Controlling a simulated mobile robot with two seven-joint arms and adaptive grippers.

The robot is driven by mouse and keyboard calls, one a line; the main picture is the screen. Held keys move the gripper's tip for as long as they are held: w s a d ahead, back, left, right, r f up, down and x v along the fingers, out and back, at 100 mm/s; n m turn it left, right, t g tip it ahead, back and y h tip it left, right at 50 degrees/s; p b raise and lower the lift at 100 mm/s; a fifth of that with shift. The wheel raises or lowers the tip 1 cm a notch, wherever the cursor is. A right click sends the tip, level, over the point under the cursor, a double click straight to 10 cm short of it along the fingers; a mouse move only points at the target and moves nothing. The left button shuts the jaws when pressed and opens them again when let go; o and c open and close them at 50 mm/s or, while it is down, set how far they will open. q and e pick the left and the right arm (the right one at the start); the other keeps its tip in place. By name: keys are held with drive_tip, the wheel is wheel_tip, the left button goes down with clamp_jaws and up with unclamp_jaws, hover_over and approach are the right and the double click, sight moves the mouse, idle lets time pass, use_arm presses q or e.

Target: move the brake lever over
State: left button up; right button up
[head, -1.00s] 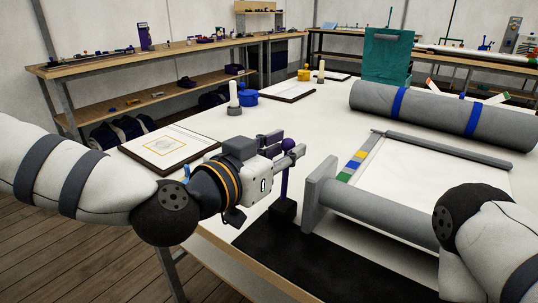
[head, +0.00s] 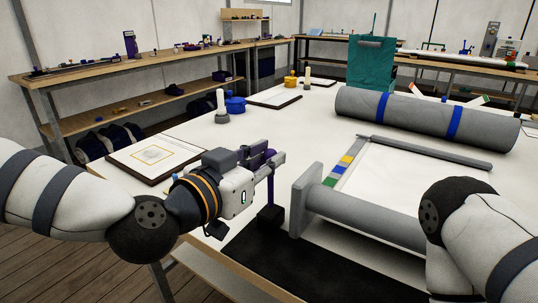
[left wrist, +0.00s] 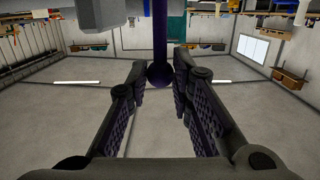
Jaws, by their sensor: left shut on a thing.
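The brake lever (head: 271,187) is a thin purple rod standing nearly upright on a small black block (head: 270,217), beside the grey end plate of a roller. My left gripper (head: 274,160) reaches in from the left and is shut on the upper part of the lever. In the left wrist view the lever's rod (left wrist: 160,35) comes down from the top, and its round purple knob (left wrist: 160,75) sits between the two fingertips. In the head view the gripper partly hides the lever's top. My right arm shows at the right edge; its gripper is out of view.
The grey roller frame (head: 303,206) stands just right of the lever. A black mat (head: 320,268) lies in front. A framed picture (head: 152,155) lies left, behind my left arm. A large grey roll with blue straps (head: 425,118) lies at the back right.

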use_arm(q)
drive_tip(key=shift+p+v, duration=0.35)
drive_tip(key=shift+v, duration=0.65)
drive_tip(key=shift+s+a+f, duration=0.1)
drive_tip(key=shift+f, duration=0.05)
use_arm(e)
drive_tip(key=shift+w+r+t, duration=0.3)
drive_tip(key=shift+w+r, duration=0.3)
drive_tip(key=shift+w, duration=0.05)
use_arm(q)
drive_tip(key=shift+s, duration=0.1)
drive_tip(key=shift+s+a+f, duration=0.4)
drive_tip(key=shift+s+a, duration=0.05)
drive_tip(key=shift+s, duration=0.15)
drive_tip(key=shift+s+a+f, duration=0.35)
drive_tip(key=shift+s+a, duration=0.1)
drive_tip(key=shift+s, duration=0.15)
use_arm(e)
drive_tip(key=shift+w+r, duration=0.2)
